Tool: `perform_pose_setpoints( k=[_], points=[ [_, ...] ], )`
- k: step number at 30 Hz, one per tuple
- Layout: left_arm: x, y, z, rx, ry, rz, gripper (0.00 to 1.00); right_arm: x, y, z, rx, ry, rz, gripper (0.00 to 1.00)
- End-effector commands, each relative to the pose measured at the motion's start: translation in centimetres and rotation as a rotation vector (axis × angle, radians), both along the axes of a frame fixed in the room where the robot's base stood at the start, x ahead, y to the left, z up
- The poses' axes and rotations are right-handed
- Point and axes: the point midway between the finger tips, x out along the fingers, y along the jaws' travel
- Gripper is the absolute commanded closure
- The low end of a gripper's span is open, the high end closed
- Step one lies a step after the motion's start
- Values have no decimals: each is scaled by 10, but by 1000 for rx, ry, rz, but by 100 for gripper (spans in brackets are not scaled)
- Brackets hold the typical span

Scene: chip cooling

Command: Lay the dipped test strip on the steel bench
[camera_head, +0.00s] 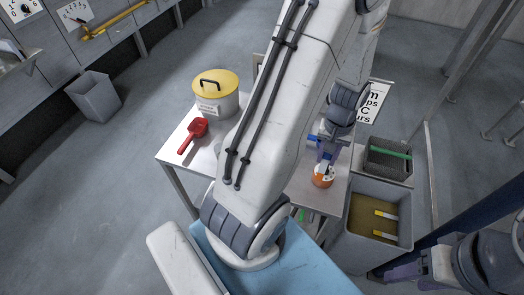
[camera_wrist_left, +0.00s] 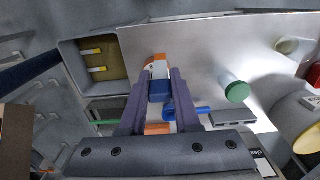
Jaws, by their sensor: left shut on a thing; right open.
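The steel bench (camera_head: 172,150) stands in the middle of the head view. My left arm crosses over it and hides much of its top. My left gripper (camera_head: 325,157) points down over the bench's right part. It is shut on an orange, white and blue piece, whose orange-and-white end (camera_head: 323,175) shows below the fingers. In the left wrist view this piece (camera_wrist_left: 159,70) sits between the purple fingers. I cannot tell for sure that it is the test strip, or whether it touches the bench. My right gripper (camera_head: 408,271) is open at the lower right, away from the bench.
A grey tank (camera_head: 348,241) of brown liquid, with two yellow-and-white pieces, stands right of the bench. A dark basket with a green bar (camera_head: 388,150) is behind it. A yellow-lidded pot (camera_head: 216,100) and red scoop (camera_head: 194,133) are on the bench's left. A green-capped container (camera_wrist_left: 237,91) stands near the gripper.

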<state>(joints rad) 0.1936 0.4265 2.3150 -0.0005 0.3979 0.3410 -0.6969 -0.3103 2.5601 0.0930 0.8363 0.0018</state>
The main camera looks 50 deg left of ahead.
Motion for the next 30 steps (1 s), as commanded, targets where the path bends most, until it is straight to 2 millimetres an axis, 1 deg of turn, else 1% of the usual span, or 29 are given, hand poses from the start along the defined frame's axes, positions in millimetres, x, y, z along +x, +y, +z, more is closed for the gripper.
perform_pose_setpoints(
  k=[2, 9, 12, 15, 18, 21, 27, 30],
  points=[
    [-4, 14, -4, -2, 7, 27, 100, 0, 0, 5, 0, 0, 0, 43],
    [-8, 68, -36, -2, 8, 26, 100, 0, 0, 21, 0, 0, -1, 43],
    [-9, 89, -49, -2, 6, 24, 100, 0, 0, 27, 0, 0, -1, 43],
    [-9, 104, -58, -1, 4, 20, 100, 0, 0, 31, 0, 0, -1, 43],
    [-9, 112, -64, -1, 3, 18, 100, 0, 0, 32, 0, 0, 0, 43],
    [-10, 114, -69, -1, 3, 16, 100, 0, 0, 34, 0, 0, 0, 43],
    [-10, 114, -94, -2, 6, 15, 100, 0, 0, 44, 0, 0, 2, 43],
    [-10, 114, -103, -1, 3, 15, 100, 0, 0, 47, 0, 0, 2, 43]
  ],
)
